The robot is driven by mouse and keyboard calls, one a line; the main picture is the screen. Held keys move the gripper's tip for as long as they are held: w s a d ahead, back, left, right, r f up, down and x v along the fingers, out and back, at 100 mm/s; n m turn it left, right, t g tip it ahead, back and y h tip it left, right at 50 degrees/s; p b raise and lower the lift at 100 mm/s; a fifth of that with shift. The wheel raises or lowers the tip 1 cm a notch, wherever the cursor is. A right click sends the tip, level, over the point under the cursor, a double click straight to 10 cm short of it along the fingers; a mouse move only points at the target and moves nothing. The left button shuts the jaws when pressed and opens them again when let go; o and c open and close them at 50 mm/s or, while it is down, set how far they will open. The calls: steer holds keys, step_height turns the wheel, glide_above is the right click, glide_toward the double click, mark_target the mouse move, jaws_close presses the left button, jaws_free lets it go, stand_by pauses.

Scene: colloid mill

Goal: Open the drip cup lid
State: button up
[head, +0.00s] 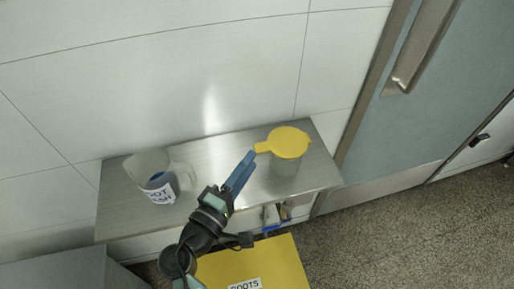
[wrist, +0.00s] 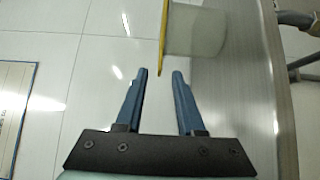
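The drip cup (head: 285,167) is a translucent cup standing upright on the metal shelf, with its yellow lid (head: 289,141) lying flat on top, shut. The lid's tab points left toward my gripper (head: 251,157). My blue-fingered gripper is just left of the cup, its tips close to the tab. In the wrist view the lid (wrist: 164,35) shows edge-on, with the cup (wrist: 195,32) to its right. There my gripper (wrist: 160,74) is open and empty. The tab's end lies near the gap between the fingertips; I cannot tell whether they touch.
A clear jug (head: 155,175) with a white label stands at the shelf's left. The steel shelf (head: 215,154) is bare between jug and cup, with a tiled wall behind. A yellow box (head: 270,262) labelled "BOOTS" is below. A grey-blue door (head: 400,125) is at the right.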

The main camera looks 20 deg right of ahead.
mark_target(281, 143)
steer(key=shift+x, duration=2.25)
steer(key=shift+c, duration=0.3)
jaws_close()
steer(key=shift+a, duration=0.1)
